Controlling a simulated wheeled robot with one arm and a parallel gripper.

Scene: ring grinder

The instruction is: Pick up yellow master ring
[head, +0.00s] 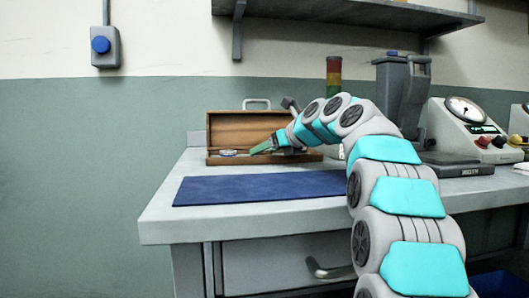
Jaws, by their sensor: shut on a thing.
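An open wooden case (240,161) stands at the back left of the workbench, its lid up. A small pale round item (228,153) lies in its left part; it is too small to identify. My gripper (256,149) reaches into the case from the right, with its green fingers low at the middle. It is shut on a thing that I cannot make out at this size. I cannot pick out the yellow master ring; the fingers and arm hide the right part of the case.
A blue mat (258,188) lies clear in front of the case. A dark grey machine (402,95) and a dial gauge unit (466,120) stand at the right. A stack light (334,80) is behind my arm. A shelf (345,12) hangs above.

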